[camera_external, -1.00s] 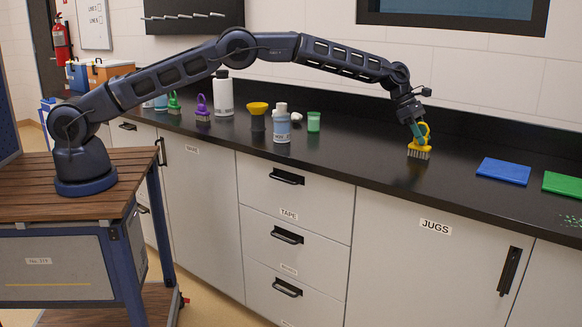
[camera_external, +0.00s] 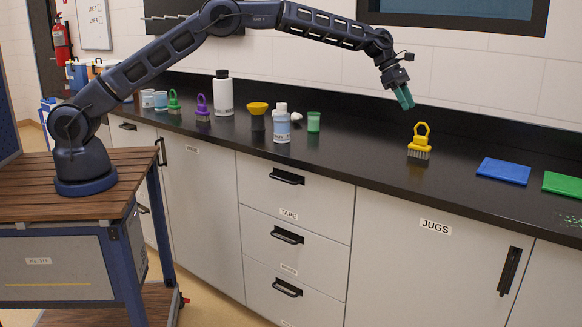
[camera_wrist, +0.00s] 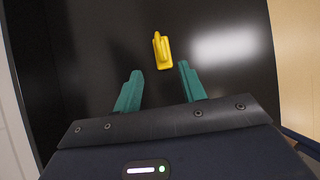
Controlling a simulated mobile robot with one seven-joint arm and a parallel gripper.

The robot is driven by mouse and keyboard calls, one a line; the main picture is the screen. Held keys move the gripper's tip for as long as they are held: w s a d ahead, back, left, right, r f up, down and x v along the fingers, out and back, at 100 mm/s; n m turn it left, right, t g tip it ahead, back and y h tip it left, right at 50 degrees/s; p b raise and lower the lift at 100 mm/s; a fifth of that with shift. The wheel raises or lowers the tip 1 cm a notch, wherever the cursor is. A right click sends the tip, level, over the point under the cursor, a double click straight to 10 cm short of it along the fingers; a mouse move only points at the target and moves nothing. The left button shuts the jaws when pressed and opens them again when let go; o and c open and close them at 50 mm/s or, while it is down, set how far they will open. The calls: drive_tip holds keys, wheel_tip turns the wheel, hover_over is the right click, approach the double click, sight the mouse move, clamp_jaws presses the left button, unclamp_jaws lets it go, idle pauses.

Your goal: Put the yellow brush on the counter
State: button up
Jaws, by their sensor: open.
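The yellow brush (camera_external: 420,142) stands upright on the black counter (camera_external: 455,185), bristles down and looped handle up. My gripper (camera_external: 404,97) is in the air above the counter, up and slightly to the left of the brush, and does not touch it. In the wrist view the teal fingers of my gripper (camera_wrist: 159,88) are spread apart with nothing between them. The yellow brush (camera_wrist: 162,51) shows there beyond the fingertips, on the dark counter top (camera_wrist: 100,40).
A blue mat (camera_external: 503,171) and a green mat (camera_external: 565,184) lie right of the brush, with green specks near the green one. A green cup (camera_external: 314,122), a labelled bottle (camera_external: 282,126), a yellow funnel-like piece (camera_external: 258,108), a white bottle (camera_external: 223,95), a purple brush (camera_external: 203,108) and a green brush (camera_external: 174,102) stand left.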

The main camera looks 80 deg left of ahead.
drive_tip(key=s+r+m+y, duration=0.2)
drive_tip(key=s+r+m, duration=0.8)
drive_tip(key=s+r, duration=1.4)
drive_tip(key=s+d+r+m, duration=0.15)
drive_tip(key=s+m, duration=0.45)
drive_tip(key=s, duration=1.7)
drive_tip(key=s+f+m+y, duration=0.1)
drive_tip(key=s+m, duration=0.3)
drive_tip(key=s, duration=0.8)
drive_tip(key=s+a+f+m+y, duration=0.1)
drive_tip(key=s+f+m, duration=0.3)
drive_tip(key=s, duration=0.7)
drive_tip(key=shift+s, duration=0.4)
drive_tip(key=s+f+m, duration=0.1)
drive_tip(key=s+f, duration=0.1)
drive_tip(key=s, duration=0.1)
drive_tip(key=s+f+m, duration=0.1)
drive_tip(key=s+f, duration=0.1)
drive_tip(key=s+f+m, duration=0.1)
drive_tip(key=s, duration=0.2)
drive_tip(key=shift+s+a+f+y, duration=0.3)
drive_tip(key=shift+a+f, duration=0.1)
drive_tip(key=shift+c, duration=0.9)
